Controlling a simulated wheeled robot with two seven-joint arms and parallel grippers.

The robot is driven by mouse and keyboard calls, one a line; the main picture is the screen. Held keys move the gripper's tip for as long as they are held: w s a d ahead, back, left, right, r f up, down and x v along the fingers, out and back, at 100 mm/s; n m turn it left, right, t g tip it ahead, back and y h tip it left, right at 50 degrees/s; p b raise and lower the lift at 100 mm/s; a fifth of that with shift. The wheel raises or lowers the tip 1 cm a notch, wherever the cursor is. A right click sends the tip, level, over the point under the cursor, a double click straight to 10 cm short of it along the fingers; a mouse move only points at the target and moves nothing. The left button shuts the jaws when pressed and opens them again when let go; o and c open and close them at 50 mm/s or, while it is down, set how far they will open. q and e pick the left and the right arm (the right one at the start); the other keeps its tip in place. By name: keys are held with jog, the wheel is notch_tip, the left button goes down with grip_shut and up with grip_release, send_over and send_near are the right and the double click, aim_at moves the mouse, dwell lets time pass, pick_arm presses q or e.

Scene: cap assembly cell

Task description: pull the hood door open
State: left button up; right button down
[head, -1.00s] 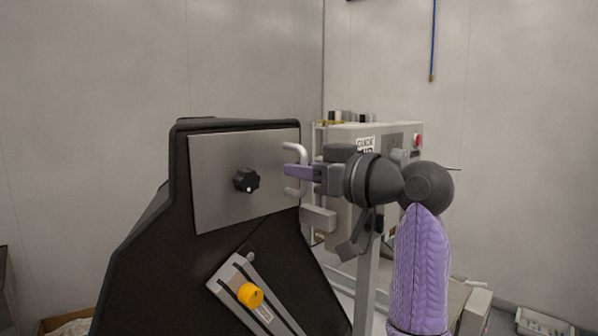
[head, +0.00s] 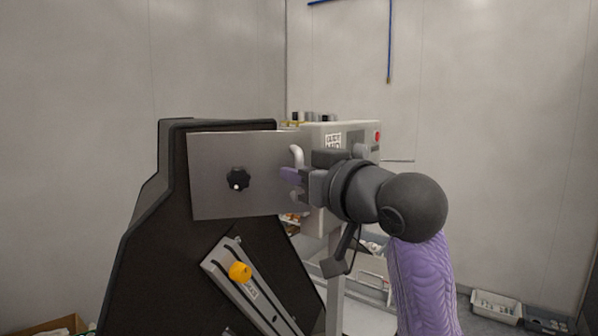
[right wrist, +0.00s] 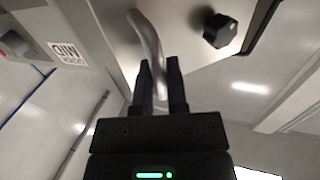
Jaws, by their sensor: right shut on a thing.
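The hood door is a flat grey metal panel (head: 212,190) on the front of the black hood (head: 172,225). Its right edge stands out from the hood, so it is partly open. A black knob (head: 237,179) sits on its middle. The pale curved handle (head: 297,155) is at the door's right edge. My right gripper (head: 291,175) is shut on the handle. In the right wrist view, the two dark fingers of the gripper (right wrist: 162,85) stand on either side of the handle (right wrist: 150,45), and the knob (right wrist: 219,30) shows to the right. My left gripper is not in view.
A grey machine (head: 368,145) with a red button stands behind my right gripper. Below the door is a slanted rail with a yellow knob (head: 240,271). A white bin (head: 496,306) lies on the floor at the right.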

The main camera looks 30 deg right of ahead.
jog(key=shift+s+a, duration=0.1)
jog(key=shift+s, duration=0.05)
dwell(0.3)
jog(key=c, duration=0.7)
grip_release()
jog(key=s+d+b, duration=0.1)
jog(key=s+b, duration=0.2)
jog(key=s, duration=0.7)
jog(key=shift+w, duration=0.1)
